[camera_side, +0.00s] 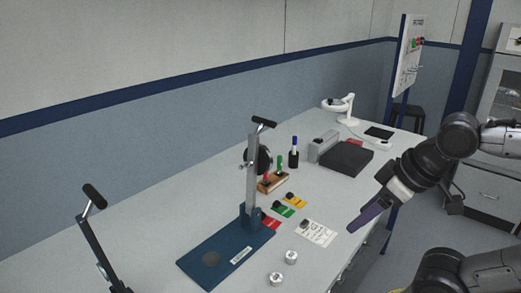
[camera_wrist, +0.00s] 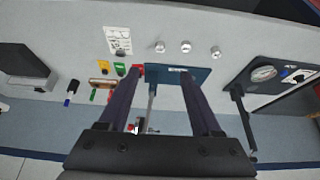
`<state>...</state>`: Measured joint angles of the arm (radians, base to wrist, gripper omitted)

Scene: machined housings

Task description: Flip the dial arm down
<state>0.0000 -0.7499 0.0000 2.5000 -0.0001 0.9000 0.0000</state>
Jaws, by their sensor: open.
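A blue base plate (camera_side: 222,258) carries an upright grey post (camera_side: 253,180) with a black round part (camera_side: 262,160) on its side and a black-handled lever (camera_side: 264,123) on top. A second raised arm with a black handle (camera_side: 93,195) stands at the lower left; its base is cut off. My gripper (camera_side: 352,228) is open, empty and apart from both fixtures. Its fingers (camera_wrist: 160,70) frame the blue plate.
A dark box (camera_side: 346,157) sits further back.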

